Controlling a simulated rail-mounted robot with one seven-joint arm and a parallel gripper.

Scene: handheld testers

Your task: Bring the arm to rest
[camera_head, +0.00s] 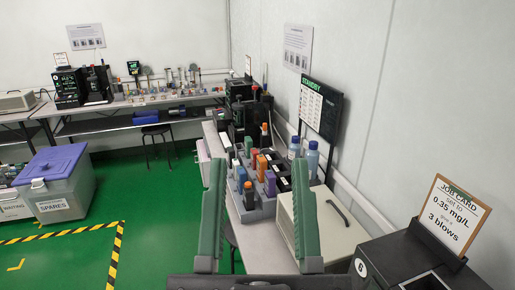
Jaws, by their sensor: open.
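My gripper (258,168) shows in the head view at the lower middle. Its two long green fingers stand upright and well apart, so it is open. Nothing is held between the fingers. Behind them, a grey rack (258,206) of handheld testers in several colours sits on the bench along the right wall. The fingers hide part of the bench and part of a beige case (327,228). The rest of my arm is mostly out of view.
A job card (453,214) stands on a black unit (400,262) at the lower right. Bottles (312,160) and a STANDBY board (320,107) are behind the rack. A SPARES bin (55,190) is at left. Green floor (170,210) is open left of the bench.

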